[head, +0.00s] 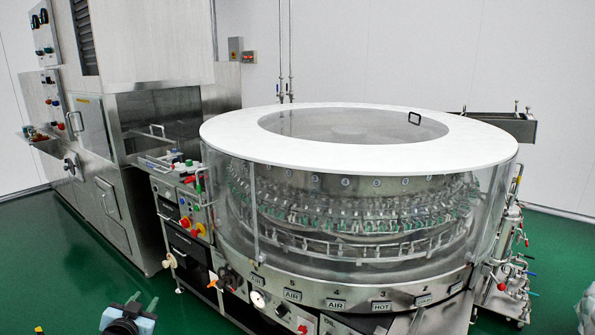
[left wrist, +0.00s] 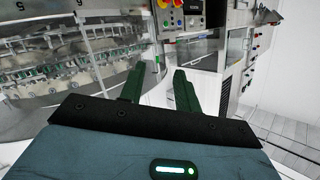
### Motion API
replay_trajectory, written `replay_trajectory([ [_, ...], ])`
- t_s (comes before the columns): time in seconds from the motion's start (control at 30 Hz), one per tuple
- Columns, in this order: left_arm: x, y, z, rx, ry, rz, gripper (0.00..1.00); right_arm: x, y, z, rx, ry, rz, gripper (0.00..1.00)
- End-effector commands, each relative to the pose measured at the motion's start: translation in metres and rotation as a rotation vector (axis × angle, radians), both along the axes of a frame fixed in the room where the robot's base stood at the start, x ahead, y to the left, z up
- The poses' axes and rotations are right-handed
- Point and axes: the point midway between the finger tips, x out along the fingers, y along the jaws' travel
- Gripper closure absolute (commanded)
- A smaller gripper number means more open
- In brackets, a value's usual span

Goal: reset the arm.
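My left gripper (head: 143,301) shows at the bottom edge of the head view, left of the middle. Its two green fingers point up and away and stand apart with nothing between them. In the left wrist view the open fingers (left wrist: 156,80) point toward the machine's front, with a clear gap between them. The gripper appears apart from the rotary washer (head: 360,205). A small pale part at the right edge of the head view may be my right arm; no right gripper fingers show.
The washer has a white ring top (head: 245,140) and clear walls around several rows of bottles. Its control panel (head: 185,215) has coloured buttons. A steel cabinet (head: 105,130) stands at the left. Green floor (head: 75,260) is open at the lower left. Pipes and valves (head: 510,265) are at the right.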

Motion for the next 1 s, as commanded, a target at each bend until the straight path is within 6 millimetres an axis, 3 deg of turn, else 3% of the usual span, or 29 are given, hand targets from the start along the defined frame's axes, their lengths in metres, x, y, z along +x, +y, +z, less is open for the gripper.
replay_trajectory([
  [0.37,-0.089,-0.053,-0.100,-0.052,0.155,-0.062,0.67,-0.002,0.000,-0.001,0.001,0.003,0.000,0.64],
  [0.47,-0.130,-0.073,-0.131,-0.079,0.208,-0.083,0.67,-0.002,0.000,-0.001,0.001,0.003,0.000,0.64],
  [0.7,-0.254,-0.124,-0.192,-0.169,0.354,-0.123,0.67,-0.002,0.000,-0.001,0.001,0.003,0.000,0.64],
  [0.83,-0.324,-0.148,-0.208,-0.223,0.431,-0.130,0.67,-0.002,0.000,-0.001,0.001,0.003,0.000,0.64],
  [1.0,-0.402,-0.171,-0.214,-0.287,0.517,-0.124,0.67,-0.002,0.000,-0.001,0.001,0.002,0.000,0.64],
])
